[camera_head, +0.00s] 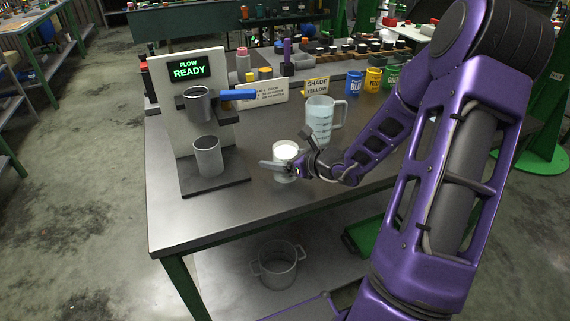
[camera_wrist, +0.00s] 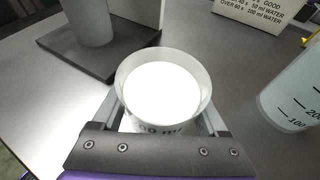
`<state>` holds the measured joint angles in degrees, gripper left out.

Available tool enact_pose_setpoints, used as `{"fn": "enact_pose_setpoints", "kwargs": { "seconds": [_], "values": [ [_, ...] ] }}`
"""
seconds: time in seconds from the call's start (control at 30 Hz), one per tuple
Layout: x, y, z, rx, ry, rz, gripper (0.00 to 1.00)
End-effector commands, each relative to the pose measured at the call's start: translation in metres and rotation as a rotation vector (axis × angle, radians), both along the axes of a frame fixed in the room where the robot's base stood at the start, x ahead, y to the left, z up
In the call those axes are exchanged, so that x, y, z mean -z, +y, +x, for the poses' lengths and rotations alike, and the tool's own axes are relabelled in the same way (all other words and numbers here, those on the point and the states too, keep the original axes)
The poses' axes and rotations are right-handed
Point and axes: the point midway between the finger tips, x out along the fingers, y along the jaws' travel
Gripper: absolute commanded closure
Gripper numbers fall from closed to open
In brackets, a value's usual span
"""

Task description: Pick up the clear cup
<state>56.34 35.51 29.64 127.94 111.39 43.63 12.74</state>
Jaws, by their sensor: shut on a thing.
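The clear cup (camera_head: 285,151) is on the metal table in the head view, with white content filling much of its opening. It shows large in the wrist view (camera_wrist: 163,92), upright, with part of a printed volume mark on its near side. My gripper (camera_head: 283,166) is shut on the cup, with one finger on each side of it. In the wrist view the fingers (camera_wrist: 160,122) run along the cup's left and right sides.
A dispenser (camera_head: 190,110) reading "FLOW READY" stands left, with a grey cylinder (camera_head: 208,157) on its dark base. A clear measuring jug (camera_head: 321,120) stands close behind the cup, to the right. Signs and paint cans (camera_head: 372,80) are farther back. The table front is clear.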

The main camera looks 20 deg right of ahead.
Motion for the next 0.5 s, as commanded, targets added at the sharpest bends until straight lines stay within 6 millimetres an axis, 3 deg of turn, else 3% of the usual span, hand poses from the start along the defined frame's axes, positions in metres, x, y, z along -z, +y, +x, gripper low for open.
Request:
{"fn": "enact_pose_setpoints", "kwargs": {
  "seconds": [0.5],
  "values": [
    [-0.0105, -0.0002, 0.0003, 0.000, -0.002, -0.002, 1.00]
  ]
}}
